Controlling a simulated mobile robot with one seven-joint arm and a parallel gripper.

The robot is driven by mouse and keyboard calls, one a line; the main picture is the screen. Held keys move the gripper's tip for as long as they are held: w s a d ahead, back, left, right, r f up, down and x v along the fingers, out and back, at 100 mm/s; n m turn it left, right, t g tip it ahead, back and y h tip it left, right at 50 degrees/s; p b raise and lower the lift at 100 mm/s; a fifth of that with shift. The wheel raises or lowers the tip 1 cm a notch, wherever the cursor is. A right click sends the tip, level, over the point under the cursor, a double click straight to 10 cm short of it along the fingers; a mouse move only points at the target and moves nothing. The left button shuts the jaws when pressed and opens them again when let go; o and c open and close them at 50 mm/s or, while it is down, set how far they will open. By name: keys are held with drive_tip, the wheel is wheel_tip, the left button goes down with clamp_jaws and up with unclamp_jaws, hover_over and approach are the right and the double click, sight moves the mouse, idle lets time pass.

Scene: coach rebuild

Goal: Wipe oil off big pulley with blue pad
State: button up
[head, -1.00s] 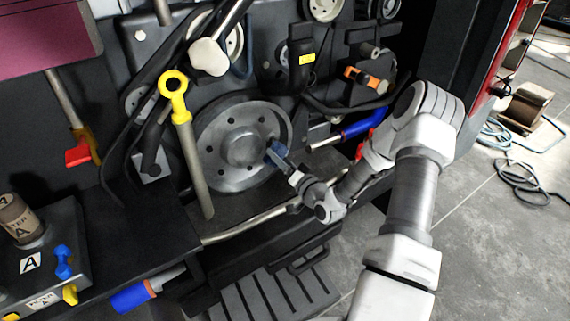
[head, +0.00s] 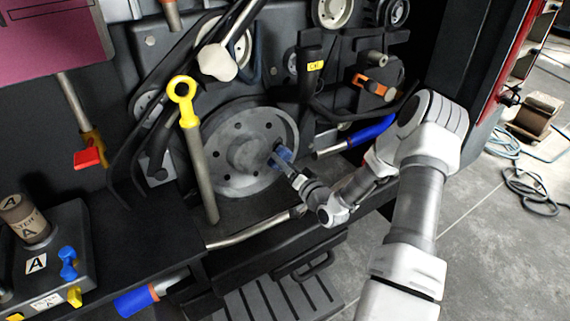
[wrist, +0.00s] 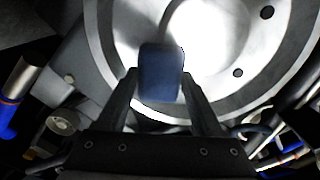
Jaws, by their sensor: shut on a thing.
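The big pulley (head: 232,165) is a grey metal disc with a raised hub and several holes, at the middle of the engine in the head view. It also fills the top of the wrist view (wrist: 212,70), brightly lit. My gripper (head: 288,168) is at the pulley's right side, shut on the blue pad (wrist: 161,72). The pad shows between the two fingers in front of the pulley face. In the head view the pad (head: 283,154) overlaps the pulley's right part; I cannot tell whether it touches. I cannot make out oil clearly on the face.
A yellow-ringed dipstick (head: 182,89) stands in front of the pulley's left edge. A blue-handled tool (head: 370,131) lies right of the pulley. An orange-clipped part (head: 372,84) is above it. A black ledge (head: 130,235) with a filter block is at left.

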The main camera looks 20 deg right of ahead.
sight(293, 156)
drive_tip(key=shift+w+a, duration=0.15)
drive_tip(key=shift+w, duration=0.55)
drive_tip(key=shift+w+d+b, duration=0.15)
drive_tip(key=shift+d+b, duration=0.25)
drive_tip(key=shift+d, duration=0.55)
drive_tip(key=shift+w+d+b, duration=0.1)
drive_tip(key=shift+d+b, duration=0.25)
drive_tip(key=shift+d, duration=0.6)
drive_tip(key=shift+w, duration=0.15)
